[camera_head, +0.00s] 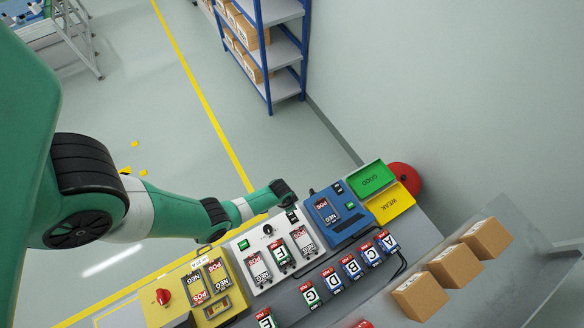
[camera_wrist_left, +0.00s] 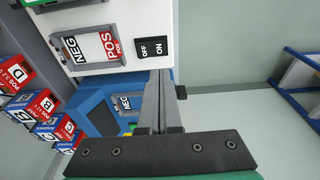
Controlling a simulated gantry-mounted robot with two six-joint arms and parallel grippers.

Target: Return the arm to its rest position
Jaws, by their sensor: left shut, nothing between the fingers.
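My left arm (camera_head: 170,207) reaches in from the left, its black wrist end (camera_head: 283,190) by the back edge of the white box (camera_head: 242,244). My left gripper (camera_wrist_left: 160,80) shows in the left wrist view with its fingers together and nothing between them. It is beside the white box's OFF/ON switch (camera_wrist_left: 150,48) and in front of the blue box (camera_wrist_left: 92,110); I cannot tell whether it touches either. In the head view its fingers are hard to make out. My right gripper is not in view.
A blue box (camera_head: 345,226), a green GOOD tray (camera_head: 370,178) and a yellow WEAK tray (camera_head: 391,203) stand right of the white box. A yellow box (camera_head: 183,312) is left. Lettered batteries (camera_head: 351,266) stand in front. Cartons (camera_head: 420,297) lie at lower right.

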